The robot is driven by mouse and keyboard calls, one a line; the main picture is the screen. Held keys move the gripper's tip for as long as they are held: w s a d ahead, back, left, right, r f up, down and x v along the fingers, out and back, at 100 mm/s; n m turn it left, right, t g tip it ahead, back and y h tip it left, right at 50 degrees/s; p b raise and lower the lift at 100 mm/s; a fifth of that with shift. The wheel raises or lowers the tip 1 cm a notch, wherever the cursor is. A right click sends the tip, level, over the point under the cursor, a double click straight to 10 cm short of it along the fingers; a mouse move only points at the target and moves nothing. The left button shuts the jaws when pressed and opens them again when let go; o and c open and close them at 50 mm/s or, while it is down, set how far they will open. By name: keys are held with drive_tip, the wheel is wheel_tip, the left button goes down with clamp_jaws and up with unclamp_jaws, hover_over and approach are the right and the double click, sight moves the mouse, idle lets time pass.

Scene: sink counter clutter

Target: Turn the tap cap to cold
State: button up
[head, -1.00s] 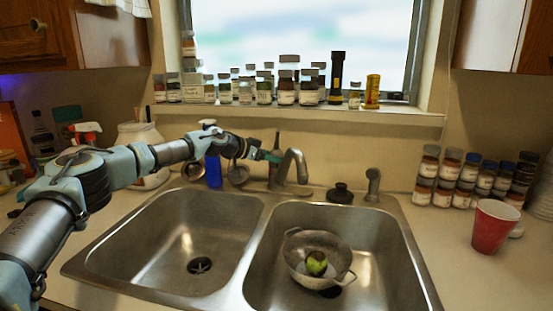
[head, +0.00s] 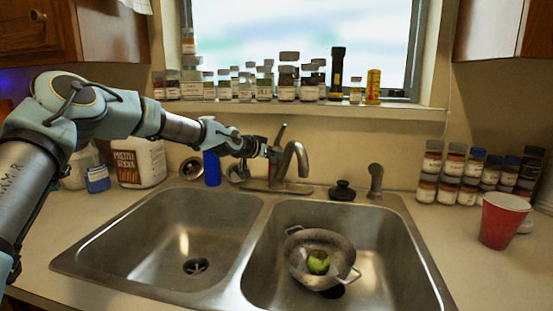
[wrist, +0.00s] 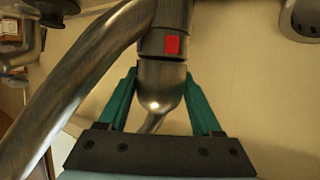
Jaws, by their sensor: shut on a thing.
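The grey metal tap (head: 297,160) stands behind the divider of the double sink, its spout curving over to the right. Its cap with a thin lever (head: 280,133) is at the left of the spout; the lever leans up and right. My gripper (head: 273,153) reaches it from the left. In the wrist view, the rounded tap cap (wrist: 161,84) sits between the two green fingers of my gripper (wrist: 160,76), which are shut on it. A red mark (wrist: 172,44) shows on the tap body beside the cap. No blue mark is in view.
A blue bottle (head: 212,167) and a pretzel jar (head: 138,162) stand left of the tap. A black stopper (head: 342,190) and a sprayer (head: 375,180) are to the right.

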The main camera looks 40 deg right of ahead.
drive_tip(key=shift+s, duration=0.15)
drive_tip(key=o, duration=1.1)
drive_tip(key=shift+a, duration=0.15)
drive_tip(key=shift+a+r, duration=0.1)
drive_tip(key=shift+a, duration=0.2)
drive_tip(key=b+v, duration=0.3)
drive_tip(key=v, duration=0.7)
drive_tip(key=shift+r, duration=0.15)
